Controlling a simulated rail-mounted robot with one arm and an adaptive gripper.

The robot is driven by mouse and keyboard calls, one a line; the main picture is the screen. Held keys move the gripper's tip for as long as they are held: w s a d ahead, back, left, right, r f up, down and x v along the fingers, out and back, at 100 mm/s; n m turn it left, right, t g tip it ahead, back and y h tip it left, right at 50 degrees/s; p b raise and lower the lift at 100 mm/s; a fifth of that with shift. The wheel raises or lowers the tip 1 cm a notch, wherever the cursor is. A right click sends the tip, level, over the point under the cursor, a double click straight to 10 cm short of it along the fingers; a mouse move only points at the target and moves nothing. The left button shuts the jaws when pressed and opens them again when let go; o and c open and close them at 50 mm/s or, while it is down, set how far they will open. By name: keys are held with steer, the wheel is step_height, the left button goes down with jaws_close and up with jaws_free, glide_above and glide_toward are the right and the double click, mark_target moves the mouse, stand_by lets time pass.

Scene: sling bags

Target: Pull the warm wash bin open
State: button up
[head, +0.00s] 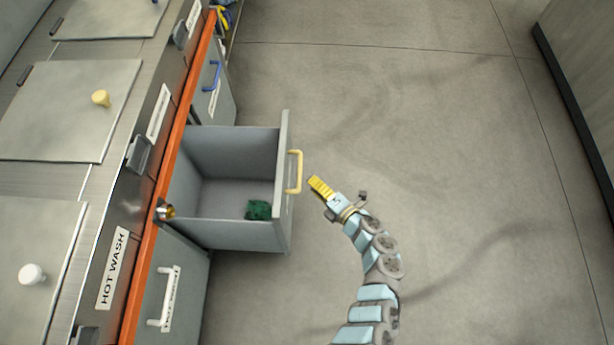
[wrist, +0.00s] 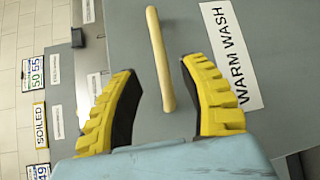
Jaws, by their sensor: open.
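The warm wash bin (head: 284,190) is a grey drawer that stands pulled out from the counter front, its inside showing in the head view. Its yellow handle (head: 295,172) is on the outer face; in the wrist view the handle (wrist: 160,58) runs between and beyond my fingertips, beside the WARM WASH label (wrist: 231,55). A dark green cloth item (head: 258,210) lies inside the bin. My gripper (head: 320,186) is open, with yellow ribbed fingers, just right of the handle and apart from it in the head view. In the wrist view both fingers (wrist: 160,88) are spread and empty.
The hot wash bin with a white handle (head: 166,298) is shut, in front of it. A bin with a blue handle (head: 215,76) is beyond. An orange edge (head: 184,130) runs along the counter. The floor (head: 440,130) to the right is clear.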

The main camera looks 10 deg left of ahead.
steer(key=v, duration=0.4)
steer(key=shift+d, duration=0.1)
stand_by(0.5)
